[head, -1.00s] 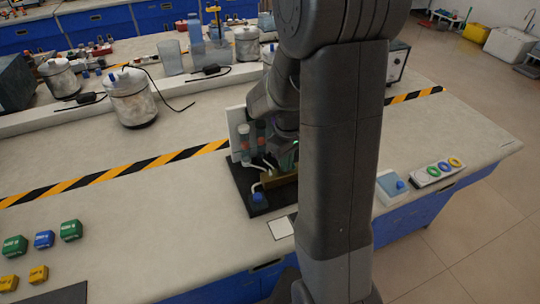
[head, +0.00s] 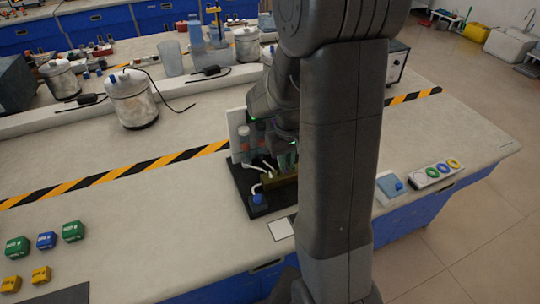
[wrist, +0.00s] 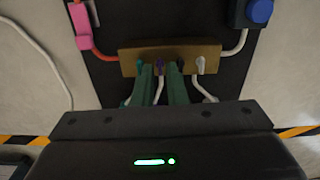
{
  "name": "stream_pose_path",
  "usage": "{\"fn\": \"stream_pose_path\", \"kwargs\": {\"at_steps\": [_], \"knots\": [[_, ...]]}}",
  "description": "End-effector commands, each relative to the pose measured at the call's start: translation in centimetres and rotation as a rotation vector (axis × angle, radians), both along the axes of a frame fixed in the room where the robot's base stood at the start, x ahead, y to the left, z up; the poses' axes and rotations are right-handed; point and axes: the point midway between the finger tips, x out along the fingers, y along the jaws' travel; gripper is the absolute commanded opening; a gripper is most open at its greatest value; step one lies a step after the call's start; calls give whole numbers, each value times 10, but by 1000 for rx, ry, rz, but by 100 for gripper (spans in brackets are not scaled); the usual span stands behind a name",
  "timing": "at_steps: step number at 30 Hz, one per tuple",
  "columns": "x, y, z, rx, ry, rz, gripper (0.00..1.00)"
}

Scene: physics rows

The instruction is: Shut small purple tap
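A small purple tap (wrist: 160,67) sits on a brass bar (wrist: 170,52) in the wrist view. The bar stands on a black base plate (head: 240,190) in the head view. My gripper (wrist: 160,72) has green fingers that lie on either side of the purple tap with a gap between them. The fingers look open, and whether they touch the tap cannot be told. A pale grey tap (wrist: 200,66) is right of the fingers on the same bar. In the head view my arm hides most of the bar and the purple tap.
A pink part (wrist: 81,24) with a red tube is at the bar's left, and a blue knob (wrist: 259,11) is at its right. White tubes run beside the bar. A white panel with vials (head: 240,135) stands behind. A blue-buttoned box (head: 390,187) lies to the right.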

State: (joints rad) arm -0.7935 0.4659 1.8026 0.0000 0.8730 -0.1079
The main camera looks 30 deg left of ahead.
Motion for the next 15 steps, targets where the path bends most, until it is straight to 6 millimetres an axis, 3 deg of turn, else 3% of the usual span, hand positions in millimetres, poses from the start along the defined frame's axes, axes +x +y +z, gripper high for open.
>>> {"fn": "stream_pose_path", "kwargs": {"at_steps": [15], "knots": [[0, 0, 46, 1, -1, 1, 12]]}}
